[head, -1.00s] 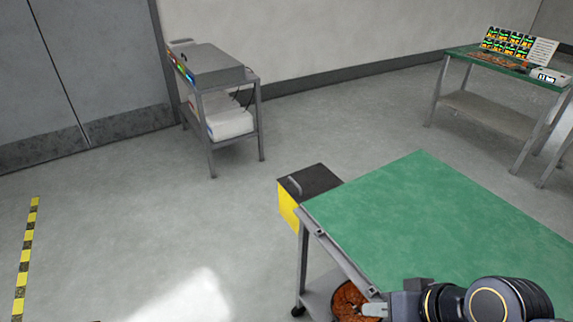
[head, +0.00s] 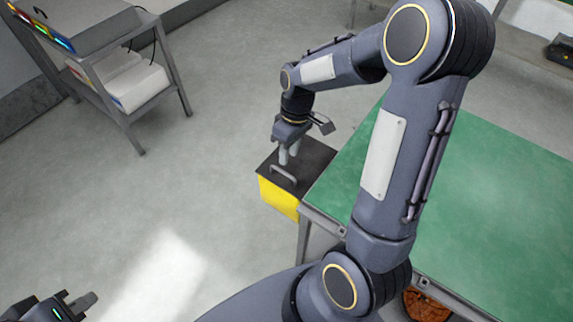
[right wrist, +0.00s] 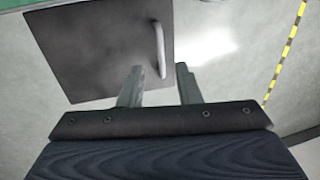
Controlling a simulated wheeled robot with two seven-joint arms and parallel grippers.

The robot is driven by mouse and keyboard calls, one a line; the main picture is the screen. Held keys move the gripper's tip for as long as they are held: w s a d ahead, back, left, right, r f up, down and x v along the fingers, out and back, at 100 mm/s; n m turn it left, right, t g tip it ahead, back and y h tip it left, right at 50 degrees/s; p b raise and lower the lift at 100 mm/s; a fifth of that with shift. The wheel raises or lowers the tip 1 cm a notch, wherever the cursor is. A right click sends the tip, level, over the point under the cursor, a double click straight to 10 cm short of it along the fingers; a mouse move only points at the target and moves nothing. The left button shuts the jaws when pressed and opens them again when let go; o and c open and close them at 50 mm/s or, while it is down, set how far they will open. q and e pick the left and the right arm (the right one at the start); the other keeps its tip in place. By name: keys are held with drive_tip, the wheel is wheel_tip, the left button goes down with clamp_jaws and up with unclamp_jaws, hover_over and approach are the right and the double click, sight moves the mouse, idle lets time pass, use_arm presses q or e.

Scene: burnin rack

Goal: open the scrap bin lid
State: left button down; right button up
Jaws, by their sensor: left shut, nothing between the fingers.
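The scrap bin (head: 278,197) is a yellow box beside the near-left edge of the green table. Its dark flat lid (head: 314,158) is shut and has a pale bar handle (head: 283,174). My right gripper (head: 289,160) is over the lid, fingers pointing down at the handle. In the right wrist view the fingers (right wrist: 158,78) are apart and empty. The handle (right wrist: 159,48) lies ahead between the fingertips, and the dark lid (right wrist: 100,50) fills the upper left. I cannot tell whether a finger touches it. My left gripper (head: 84,302) is shut and empty at the lower left.
The green table (head: 480,190) stands right of the bin, partly behind my right arm. A grey cart (head: 110,75) stands upper left. A round container of brown pieces (head: 425,305) sits under the table. Floor left of the bin is clear.

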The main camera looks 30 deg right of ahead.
hover_over(287, 179)
wheel_tip(287, 179, down, 6)
drive_tip(key=shift+d+r, duration=0.1)
drive_tip(key=shift+r, duration=0.1)
clamp_jaws()
